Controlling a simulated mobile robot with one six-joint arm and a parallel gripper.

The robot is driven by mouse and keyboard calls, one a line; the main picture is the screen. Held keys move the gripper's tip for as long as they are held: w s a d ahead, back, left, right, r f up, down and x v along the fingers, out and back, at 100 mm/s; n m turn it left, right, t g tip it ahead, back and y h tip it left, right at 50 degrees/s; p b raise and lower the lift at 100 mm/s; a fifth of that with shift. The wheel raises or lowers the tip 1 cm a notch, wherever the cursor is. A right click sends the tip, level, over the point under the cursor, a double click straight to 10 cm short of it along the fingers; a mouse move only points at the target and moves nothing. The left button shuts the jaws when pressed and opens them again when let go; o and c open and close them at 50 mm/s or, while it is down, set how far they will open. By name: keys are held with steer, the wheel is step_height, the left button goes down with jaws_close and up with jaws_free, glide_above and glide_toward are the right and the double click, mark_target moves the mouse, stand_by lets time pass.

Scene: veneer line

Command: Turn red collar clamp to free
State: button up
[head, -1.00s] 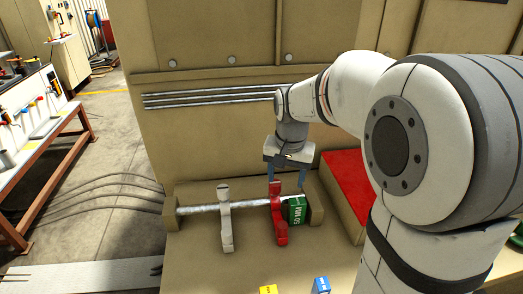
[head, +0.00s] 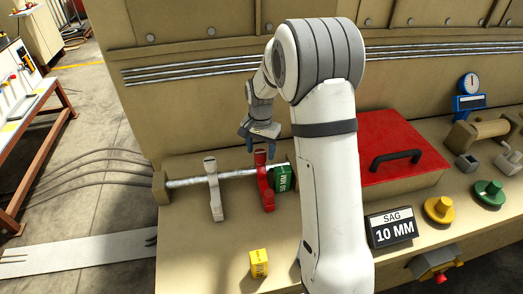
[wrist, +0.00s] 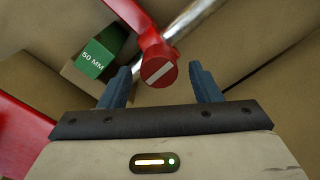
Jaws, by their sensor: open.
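The red collar clamp (head: 265,182) sits around a horizontal metal shaft (head: 235,174), beside a green block marked 50 MM (head: 283,178). In the wrist view the clamp's round red end (wrist: 158,71) faces me with a pale slot across it, tilted in the picture. My gripper (head: 262,145) is close above the clamp's upper end. In the wrist view my gripper (wrist: 160,85) is open, one blue finger on each side of the red end, with gaps on both sides. The green block also shows in the wrist view (wrist: 97,58).
A white collar clamp (head: 214,190) is on the same shaft to the left. A red cover with a black handle (head: 400,150), a SAG 10 MM sign (head: 391,230) and a yellow block (head: 259,263) stand on the bench.

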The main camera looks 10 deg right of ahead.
steer(key=shift+f, duration=0.8)
steer(key=shift+c, duration=0.6)
steer(key=c, duration=0.9)
steer(key=shift+o, duration=0.2)
